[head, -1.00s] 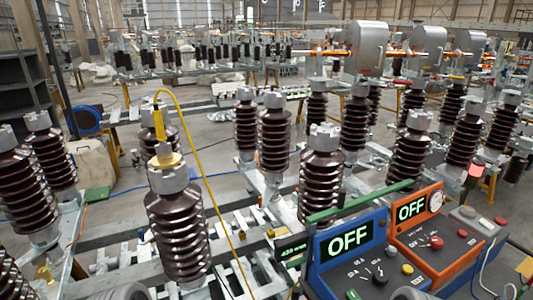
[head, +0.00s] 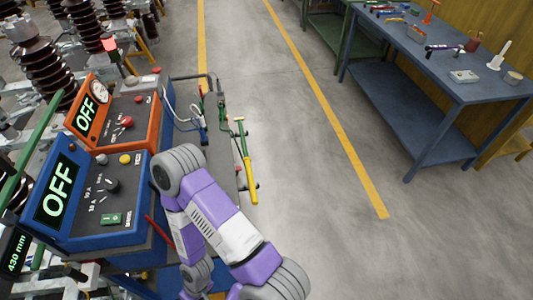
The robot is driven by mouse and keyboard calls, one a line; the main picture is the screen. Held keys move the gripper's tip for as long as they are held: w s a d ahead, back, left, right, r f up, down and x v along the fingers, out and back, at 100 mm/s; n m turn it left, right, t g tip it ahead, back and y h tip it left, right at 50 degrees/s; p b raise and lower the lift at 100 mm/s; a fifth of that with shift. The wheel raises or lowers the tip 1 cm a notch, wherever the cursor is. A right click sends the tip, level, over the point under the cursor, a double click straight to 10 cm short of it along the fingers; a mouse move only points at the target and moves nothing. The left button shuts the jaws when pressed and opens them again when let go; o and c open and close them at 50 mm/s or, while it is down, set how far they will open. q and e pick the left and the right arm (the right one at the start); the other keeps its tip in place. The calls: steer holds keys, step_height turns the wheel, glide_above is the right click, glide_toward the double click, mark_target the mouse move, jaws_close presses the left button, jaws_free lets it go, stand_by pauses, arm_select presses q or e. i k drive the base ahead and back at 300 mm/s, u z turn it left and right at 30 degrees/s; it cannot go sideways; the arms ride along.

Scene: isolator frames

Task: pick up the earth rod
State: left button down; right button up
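A rod with a yellow lower part and a green upper part (head: 249,170), which looks like the earth rod, lies along the right edge of the grey trolley top (head: 222,160) in the head view. A short green crosspiece shows near its upper end. My purple and white arm comes in from the bottom of the picture, left of and below the rod. Neither of my grippers shows. No gripper is seen touching the rod.
Cables (head: 190,118) lie by the trolley's handle. A blue workbench (head: 440,60) with tools stands at the right. The floor (head: 300,150) between is clear.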

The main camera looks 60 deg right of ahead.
mark_target(247, 160)
steer(key=z, duration=3.85)
steer(key=i, duration=2)
steer(key=u, duration=4.35)
steer(key=i, duration=0.35)
steer(key=z, duration=0.05)
